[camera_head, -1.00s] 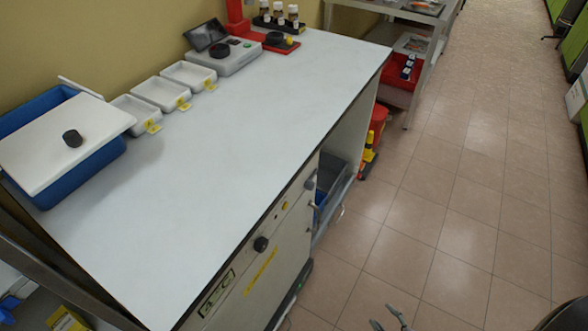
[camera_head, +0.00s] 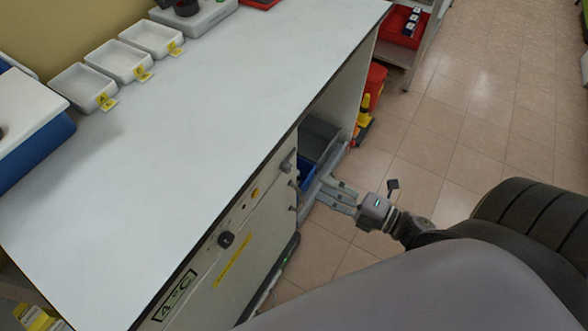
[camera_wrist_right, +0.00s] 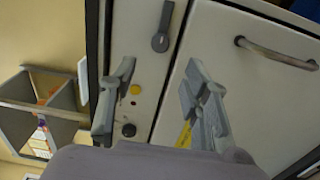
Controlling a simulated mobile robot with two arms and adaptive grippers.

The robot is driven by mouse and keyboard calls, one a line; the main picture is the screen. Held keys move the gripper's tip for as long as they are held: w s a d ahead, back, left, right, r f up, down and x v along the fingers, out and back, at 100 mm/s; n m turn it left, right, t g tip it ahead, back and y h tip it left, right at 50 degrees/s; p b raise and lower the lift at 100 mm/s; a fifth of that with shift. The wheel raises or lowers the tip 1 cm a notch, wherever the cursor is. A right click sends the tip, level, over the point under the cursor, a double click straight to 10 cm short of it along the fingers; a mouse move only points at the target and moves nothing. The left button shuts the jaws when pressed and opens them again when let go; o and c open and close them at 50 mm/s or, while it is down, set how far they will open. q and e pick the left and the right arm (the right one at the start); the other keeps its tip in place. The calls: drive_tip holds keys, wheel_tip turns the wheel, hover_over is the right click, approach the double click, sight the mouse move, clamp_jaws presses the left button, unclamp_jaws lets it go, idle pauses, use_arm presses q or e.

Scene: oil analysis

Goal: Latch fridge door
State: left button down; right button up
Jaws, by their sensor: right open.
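The fridge under the white bench has a pale front with a "4°C" label (camera_head: 176,297) and a knob (camera_head: 226,239). Its grey latch (camera_head: 288,162) sits near the top right corner. In the right wrist view the latch (camera_wrist_right: 160,42) lies on the control panel, roughly along the seam beside the fridge door (camera_wrist_right: 225,45), which looks closed or nearly so. The door handle (camera_wrist_right: 275,52) is a metal bar. My right gripper (camera_head: 336,194) is open and empty, in front of the fridge's right end. In the wrist view its fingers (camera_wrist_right: 158,88) are spread, apart from the latch. My left gripper is out of view.
The white bench top (camera_head: 190,130) carries labelled trays (camera_head: 118,60) and a blue box (camera_head: 40,150) at left. An open shelf bay right of the fridge holds grey and blue bins (camera_head: 318,138). Tiled floor (camera_head: 425,140) is clear at right.

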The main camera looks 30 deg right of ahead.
sight(290, 169)
drive_tip(key=x, duration=0.9)
drive_tip(key=shift+w+a, duration=0.1)
drive_tip(key=shift+w, duration=0.25)
drive_tip(key=shift+c, duration=0.3)
clamp_jaws()
